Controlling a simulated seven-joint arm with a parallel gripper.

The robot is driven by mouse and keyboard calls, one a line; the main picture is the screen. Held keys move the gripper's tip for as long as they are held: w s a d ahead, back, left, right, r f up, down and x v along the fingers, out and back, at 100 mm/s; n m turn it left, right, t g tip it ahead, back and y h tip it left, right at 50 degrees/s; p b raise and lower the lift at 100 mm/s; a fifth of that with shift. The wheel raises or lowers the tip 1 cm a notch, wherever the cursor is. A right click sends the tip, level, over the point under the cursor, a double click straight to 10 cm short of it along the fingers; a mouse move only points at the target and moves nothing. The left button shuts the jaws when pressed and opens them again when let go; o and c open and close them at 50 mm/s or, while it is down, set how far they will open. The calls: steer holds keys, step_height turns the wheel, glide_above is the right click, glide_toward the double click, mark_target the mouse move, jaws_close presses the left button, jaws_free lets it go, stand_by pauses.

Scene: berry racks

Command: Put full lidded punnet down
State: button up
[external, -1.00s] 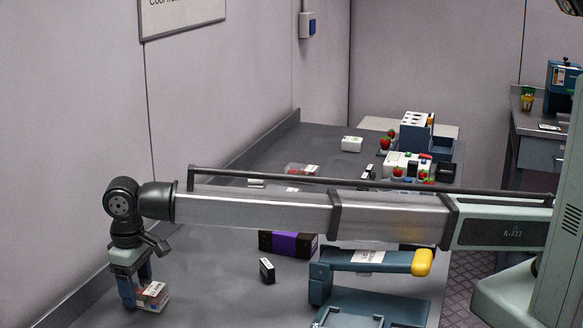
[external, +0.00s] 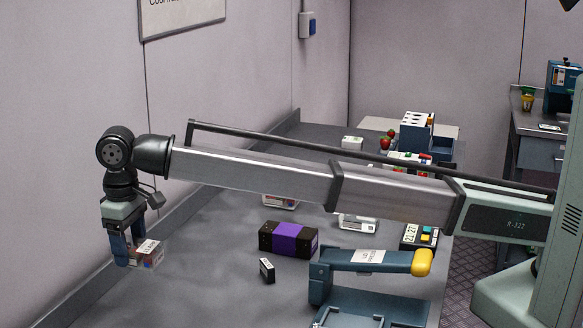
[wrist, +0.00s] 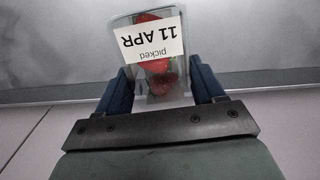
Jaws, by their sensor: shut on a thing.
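The lidded punnet (external: 151,255) is a clear box with red strawberries inside and a white label on top. In the wrist view the punnet (wrist: 150,48) has a label reading "picked 11 APR". My gripper (external: 130,252) is shut on the punnet, with one blue finger on each side of it; the fingers (wrist: 160,88) also show in the wrist view. It holds the punnet above the grey bench at the left, near the wall. The underside of the punnet is hidden.
A black and purple box (external: 288,238) and a small black block (external: 267,270) stand mid-bench. A blue lid press (external: 365,270) with a yellow handle end is at the front right. White-labelled punnets (external: 358,221) lie behind. Bench left of the black block is clear.

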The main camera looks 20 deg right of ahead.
steer(key=w+d+m, duration=0.4)
steer(key=w+d, duration=0.7)
steer(key=d, duration=1.6)
steer(key=w+d+r+m, duration=0.1)
steer(key=w+d+m, duration=0.3)
steer(key=w+d, duration=1.45)
steer(key=w+d+m, duration=0.3)
steer(key=d+m, duration=0.1)
steer(key=d, duration=3)
steer(key=w+d+m, duration=0.3)
steer(key=w, duration=0.7)
steer(key=w+a+f+m, duration=0.1)
steer(key=w+a+m, duration=0.1)
steer(key=w+a, duration=0.4)
steer(key=w+a+f+m, duration=0.15)
steer(key=w+a, duration=0.25)
steer(key=w, duration=0.4)
steer(key=shift+m, duration=0.25)
steer(key=shift+w+d+f, duration=0.1)
steer(key=shift+d+f, duration=0.05)
steer(key=shift+f, duration=4)
steer(key=shift+f, duration=0.1)
